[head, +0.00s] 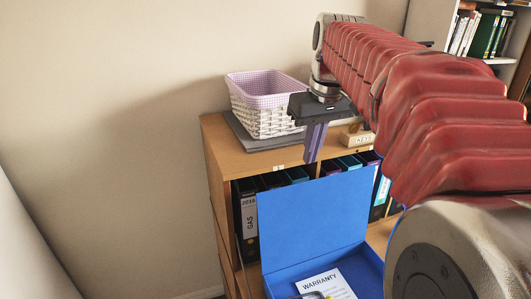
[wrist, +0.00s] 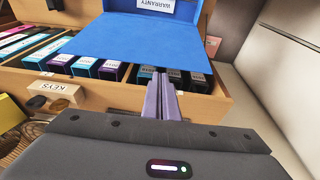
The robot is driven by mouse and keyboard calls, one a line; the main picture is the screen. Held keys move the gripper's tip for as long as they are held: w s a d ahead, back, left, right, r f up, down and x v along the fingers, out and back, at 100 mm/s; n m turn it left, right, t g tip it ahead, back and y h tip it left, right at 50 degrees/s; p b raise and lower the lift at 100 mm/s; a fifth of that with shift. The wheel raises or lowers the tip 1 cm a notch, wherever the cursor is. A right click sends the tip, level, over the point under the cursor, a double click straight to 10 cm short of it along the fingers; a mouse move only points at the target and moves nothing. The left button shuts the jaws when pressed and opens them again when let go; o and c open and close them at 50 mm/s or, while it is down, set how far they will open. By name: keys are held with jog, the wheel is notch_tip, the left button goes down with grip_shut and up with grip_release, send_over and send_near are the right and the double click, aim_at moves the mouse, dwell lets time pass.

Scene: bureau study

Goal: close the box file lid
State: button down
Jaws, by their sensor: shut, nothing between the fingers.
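The blue box file (head: 282,273) stands open on the wooden bureau, with a white warranty booklet (head: 328,284) inside it. Its blue lid (head: 315,222) stands up at the back, leaning over the row of binders. The lid also shows in the wrist view (wrist: 130,45), with the booklet beyond it. My gripper (head: 311,160) points down behind the lid's top edge in the head view. In the wrist view its purple fingers (wrist: 162,80) are together and empty, over the lid's near edge. I cannot tell whether they touch the lid.
A white and lilac basket (head: 265,105) stands on the bureau top (head: 228,148) on a dark flat item. A wooden block marked KEYS (head: 357,138) sits to the right. Several binders (head: 248,215) stand below, behind the lid. A bookshelf (head: 503,60) is at the upper right.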

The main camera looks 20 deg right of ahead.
jog(key=shift+g, duration=0.3)
jog(key=d, duration=0.1)
jog(key=w+d, duration=0.1)
jog(key=w+d+r, duration=0.1)
jog(key=d, duration=0.1)
jog(key=shift+w+d, duration=0.1)
jog(key=shift+w, duration=0.05)
notch_tip(320, 180, down, 10)
jog(key=w, duration=0.2)
jog(key=shift+r, duration=0.15)
jog(key=shift+s, duration=0.2)
dwell(0.3)
